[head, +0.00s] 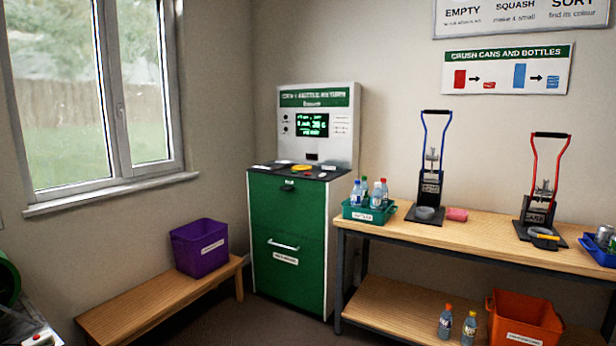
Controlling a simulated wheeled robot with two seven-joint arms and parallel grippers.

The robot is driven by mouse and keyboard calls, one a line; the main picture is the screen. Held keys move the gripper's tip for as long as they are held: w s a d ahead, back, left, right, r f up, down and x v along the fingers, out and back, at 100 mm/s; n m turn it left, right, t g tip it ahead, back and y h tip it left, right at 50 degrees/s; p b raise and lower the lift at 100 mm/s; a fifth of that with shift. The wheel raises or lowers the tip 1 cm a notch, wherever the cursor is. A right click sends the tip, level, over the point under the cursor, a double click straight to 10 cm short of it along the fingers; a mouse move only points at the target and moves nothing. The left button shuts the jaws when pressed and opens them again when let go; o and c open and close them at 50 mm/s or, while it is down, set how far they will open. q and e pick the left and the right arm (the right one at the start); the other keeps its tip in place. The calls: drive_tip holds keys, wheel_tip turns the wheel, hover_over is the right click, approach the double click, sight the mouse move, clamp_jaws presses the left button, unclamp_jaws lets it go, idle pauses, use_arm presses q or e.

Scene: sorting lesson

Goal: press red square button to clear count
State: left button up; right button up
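A green and white machine (288,235) stands in the corner, with a lit screen (312,124) of green text too small to read surely. Its dark top ledge (328,174) carries a yellow piece (302,168) and a small red spot (307,175), whose shape I cannot make out. Another small red patch (39,337) shows on a grey-white surface (22,328) at the lower left corner, cut by the frame edge. I cannot tell which of these is the red square button. Neither of my grippers is in view.
A wooden workbench (470,240) on the right holds a teal bottle crate (368,215), a blue-handled crusher (431,185) and a red-handled crusher (540,205). An orange bin (520,318) sits on its lower shelf. A purple bin (199,247) stands on a low bench (150,305).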

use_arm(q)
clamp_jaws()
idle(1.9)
